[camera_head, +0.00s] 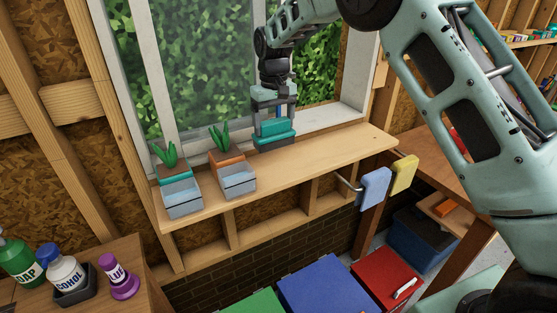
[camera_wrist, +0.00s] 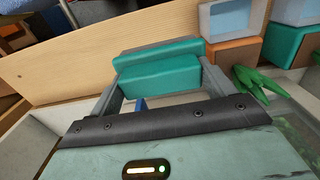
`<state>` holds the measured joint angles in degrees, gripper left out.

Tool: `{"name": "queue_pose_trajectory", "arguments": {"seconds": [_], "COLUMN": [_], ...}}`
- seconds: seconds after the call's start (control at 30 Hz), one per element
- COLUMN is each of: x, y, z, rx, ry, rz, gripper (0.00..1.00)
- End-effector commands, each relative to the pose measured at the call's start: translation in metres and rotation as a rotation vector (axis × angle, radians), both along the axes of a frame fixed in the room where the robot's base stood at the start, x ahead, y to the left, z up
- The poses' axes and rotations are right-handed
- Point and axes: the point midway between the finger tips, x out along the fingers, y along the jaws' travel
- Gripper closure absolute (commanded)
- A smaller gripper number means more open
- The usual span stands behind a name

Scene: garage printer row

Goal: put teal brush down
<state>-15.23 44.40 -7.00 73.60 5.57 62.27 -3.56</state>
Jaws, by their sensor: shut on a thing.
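In the wrist view the teal brush (camera_wrist: 158,80) fills the space between my two grey fingers (camera_wrist: 163,88). Its underside is at or just above the shelf; I cannot tell whether it touches. The shelf's bare wood also shows in the wrist view (camera_wrist: 85,60).
Two planters with green plants, an orange-brown one (camera_head: 228,160) and one farther left (camera_head: 174,178), stand left of the brush. Bare shelf lies right of the brush. Bottles (camera_head: 62,270) stand lower left.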

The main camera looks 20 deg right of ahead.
Motion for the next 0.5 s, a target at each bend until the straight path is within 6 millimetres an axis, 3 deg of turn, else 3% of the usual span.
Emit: {"name": "queue_pose_trajectory", "arguments": {"seconds": [0.07,0.3,0.5], "x": [0.0,0.0,0.0], "y": [0.001,0.001,0.001], "z": [-0.003,-0.044,-0.061], "rx": [-0.002,-0.002,-0.002], "ry": [0.005,0.005,0.003], "rz": [0.002,0.002,0.002], "gripper": [0.37,0.37,0.37]}}
